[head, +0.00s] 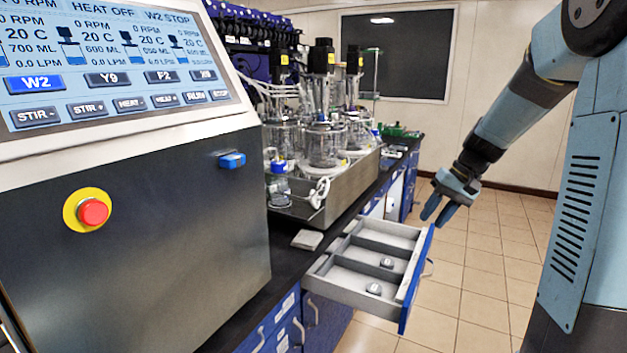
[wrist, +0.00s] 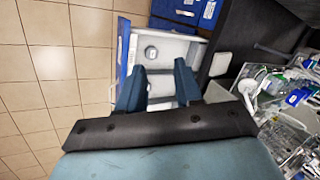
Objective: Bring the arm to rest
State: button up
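My arm (head: 530,85) reaches in from the right in the head view, bent downward. My gripper (head: 440,208) hangs in the air near the outer edge of the open drawer (head: 345,297). In the wrist view my gripper (wrist: 158,90) has its two blue fingers apart with nothing between them. The drawer (wrist: 180,50) shows beyond the fingers there. Two small grey round items, one nearer (head: 374,289) and one farther (head: 387,262), lie in the drawer's compartments.
The drawer sticks out from the dark bench with its blue front (head: 415,285). A control panel (head: 120,60) with a red stop button (head: 93,212) stands at the left. Glass bioreactors (head: 325,140) stand on the bench. The tiled floor (head: 490,270) at right is clear.

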jog(key=s+a+r+t+h, duration=0.1)
jog(key=s+a+r, duration=0.1)
jog(key=s, duration=0.6)
jog(key=s+a+r+t+h, duration=0.2)
jog(key=s+r, duration=0.1)
jog(key=s, duration=0.6)
jog(key=s+a+r+n+t+h, duration=0.1)
jog(key=s+a+r+h, duration=0.1)
jog(key=s, duration=0.6)
jog(key=shift+s+r+t, duration=0.15)
jog(key=shift+r+t, duration=0.25)
jog(key=shift+r, duration=0.25)
jog(key=shift+a, duration=0.15)
